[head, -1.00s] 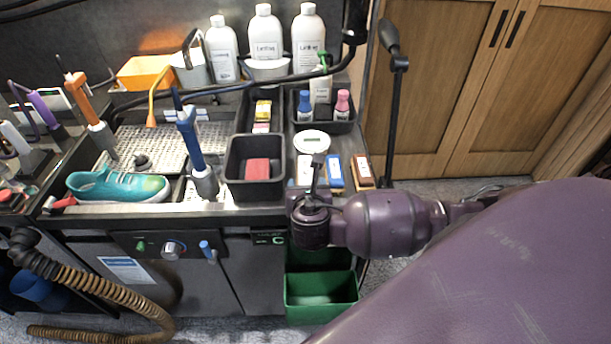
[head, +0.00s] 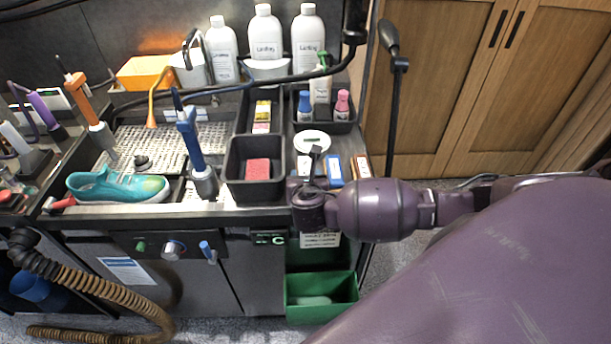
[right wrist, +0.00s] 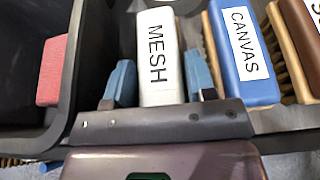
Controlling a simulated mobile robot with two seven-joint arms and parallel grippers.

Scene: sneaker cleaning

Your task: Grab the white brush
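The white brush (right wrist: 160,60) has a label reading MESH. In the head view it (head: 304,166) is partly hidden behind my right gripper, beside the black bin. My right gripper (right wrist: 160,83) has its two blue fingertips on either side of the white brush, with the brush between them. The fingers look open and very close to its sides; I cannot tell whether they touch it. In the head view the right gripper (head: 315,168) is over the front right edge of the workbench. My left gripper is not in view.
A blue CANVAS brush (right wrist: 243,50) and a brown brush (right wrist: 300,45) stand close to the right. A black bin (head: 233,160) with a red block (head: 258,169) is close on the left. A round white scale (head: 312,142) lies behind. A teal sneaker (head: 117,186) is further left.

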